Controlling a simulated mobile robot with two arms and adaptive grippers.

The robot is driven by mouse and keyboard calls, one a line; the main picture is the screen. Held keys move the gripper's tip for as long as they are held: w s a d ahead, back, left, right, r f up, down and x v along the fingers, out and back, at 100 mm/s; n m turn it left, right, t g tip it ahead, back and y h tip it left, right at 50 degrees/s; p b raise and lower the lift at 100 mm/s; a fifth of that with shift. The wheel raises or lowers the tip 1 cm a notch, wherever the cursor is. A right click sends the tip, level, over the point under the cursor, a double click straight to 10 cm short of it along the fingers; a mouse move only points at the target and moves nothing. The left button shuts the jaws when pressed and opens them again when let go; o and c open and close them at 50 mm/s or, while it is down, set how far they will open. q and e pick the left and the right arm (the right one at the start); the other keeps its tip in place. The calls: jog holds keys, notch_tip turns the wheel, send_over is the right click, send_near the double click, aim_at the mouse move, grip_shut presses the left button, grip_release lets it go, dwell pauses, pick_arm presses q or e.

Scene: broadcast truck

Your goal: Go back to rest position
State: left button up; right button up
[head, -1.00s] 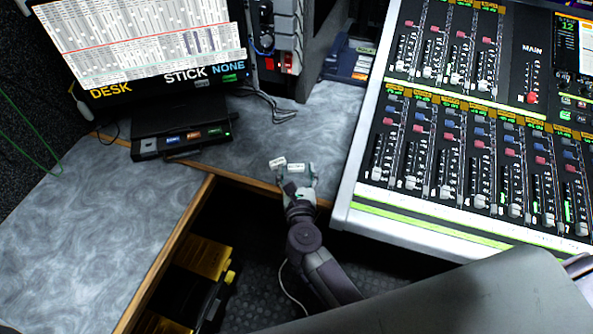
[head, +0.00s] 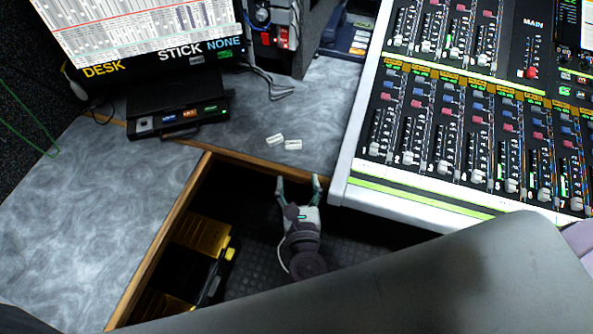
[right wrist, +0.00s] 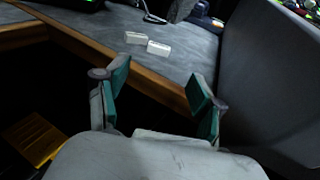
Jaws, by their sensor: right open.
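My right gripper (head: 299,184) is open and empty in the head view, over the dark floor gap in front of the desk's wooden edge. In the right wrist view its two green-padded fingers (right wrist: 157,88) are spread apart with nothing between them. My left gripper is in neither view.
A mixing console (head: 450,140) stands on the right, close to the right gripper. A dark device with slots (head: 179,118) sits under the monitor (head: 140,35). A yellow and black case (head: 204,237) is on the floor below the desk (head: 110,200).

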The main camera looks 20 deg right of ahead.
jog(key=shift+s, duration=0.2)
dwell(0.4)
jog(key=s+a+f+n+g+y+p, duration=0.1)
jog(key=s+f+n+g+y+p, duration=0.2)
jog(key=f+n, duration=0.9)
jog(key=s+f+n+g+y+p, duration=0.1)
jog(key=s+f+n+g+y, duration=0.3)
jog(key=f+n, duration=0.75)
jog(key=s+d+f+n+g+h+p, duration=0.1)
jog(key=s+d+f+n, duration=0.3)
jog(key=s, duration=0.5)
jog(key=s+d+f+n+g+h+p, duration=0.1)
jog(key=s+d+f+n+g, duration=0.3)
jog(key=s+d+f+n, duration=0.1)
jog(key=s+d+f+n+g+h, duration=0.1)
jog(key=s+d+f+n+g, duration=0.2)
jog(key=s, duration=0.9)
notch_tip(320, 180, down, 3)
jog(key=d+n, duration=0.1)
jog(key=n, duration=0.4)
jog(key=shift+s+d+h+p, duration=0.2)
jog(key=shift+s+h+p, duration=0.15)
jog(key=shift+h+p, duration=0.05)
